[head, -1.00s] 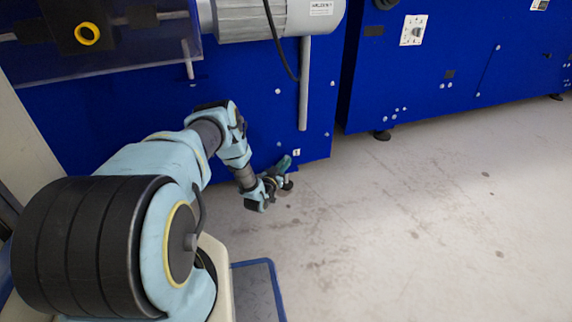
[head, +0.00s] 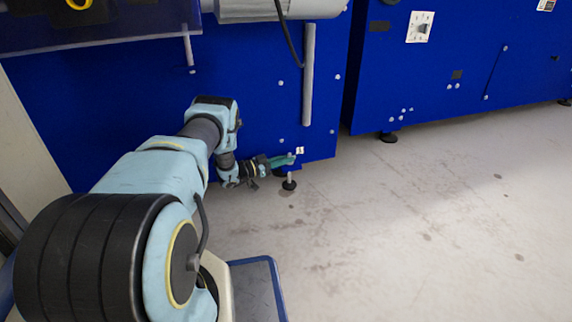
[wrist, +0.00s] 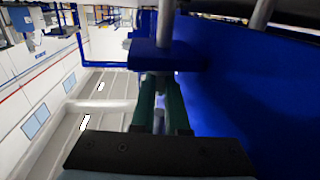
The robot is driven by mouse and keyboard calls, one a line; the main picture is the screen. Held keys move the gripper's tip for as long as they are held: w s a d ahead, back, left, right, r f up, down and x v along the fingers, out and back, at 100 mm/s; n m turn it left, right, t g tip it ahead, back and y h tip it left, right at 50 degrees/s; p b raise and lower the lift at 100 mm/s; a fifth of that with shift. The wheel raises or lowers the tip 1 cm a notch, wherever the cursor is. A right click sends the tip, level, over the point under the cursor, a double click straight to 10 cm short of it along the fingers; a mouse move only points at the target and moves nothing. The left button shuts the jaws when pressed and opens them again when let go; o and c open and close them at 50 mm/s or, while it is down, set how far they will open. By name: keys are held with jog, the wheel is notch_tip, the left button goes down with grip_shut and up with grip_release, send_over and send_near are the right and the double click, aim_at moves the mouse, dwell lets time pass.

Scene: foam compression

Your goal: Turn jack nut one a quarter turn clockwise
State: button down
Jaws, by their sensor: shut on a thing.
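My gripper (head: 288,161) reaches in low from the left to the jack under the corner of the blue machine, beside a small white label (head: 300,150) marked 1. The jack's round black foot (head: 289,184) rests on the floor just below the fingers. In the wrist view my green fingers (wrist: 160,84) are closed in around the jack, below a blue bracket (wrist: 150,54) with a grey metal rod (wrist: 167,22) in line beyond. My gripper is shut on jack nut one; the nut itself is too small and covered to make out.
The blue machine's panel (head: 250,100) stands close behind my arm. A grey vertical pipe (head: 308,75) runs down above the jack. A second blue machine (head: 455,70) on a black foot (head: 388,137) stands to the right. The concrete floor (head: 430,220) in front is clear.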

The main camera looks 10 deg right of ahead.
dwell(0.4)
jog(key=c, duration=0.9)
grip_release()
jog(key=p+v, duration=0.4)
jog(key=v, duration=0.6)
jog(key=shift+a, duration=0.4)
